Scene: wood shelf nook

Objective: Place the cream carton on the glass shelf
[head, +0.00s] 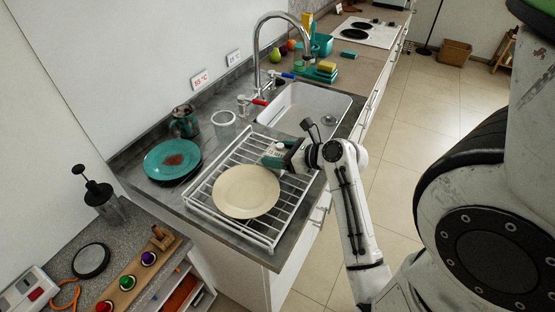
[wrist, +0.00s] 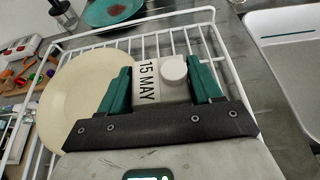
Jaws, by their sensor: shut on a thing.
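The cream carton (wrist: 150,90) is white, with a round cap and a "15 MAY" label, and sits between the green fingers of my gripper (wrist: 158,70) in the wrist view. My gripper (head: 282,158) is shut on it, over the right side of the white wire dish rack beside the sink. In the head view the carton is mostly hidden by the gripper. I cannot tell whether the carton touches the rack. I can make out no glass shelf in either view.
A cream plate (head: 246,191) lies on the dish rack (head: 262,240), left of my gripper. A dirty teal plate (head: 160,158), a mug (head: 184,122) and a clear jar (head: 225,127) stand behind. The sink (head: 300,112) and tap (head: 257,55) are beyond. Open floor (head: 410,150) lies right of the counter.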

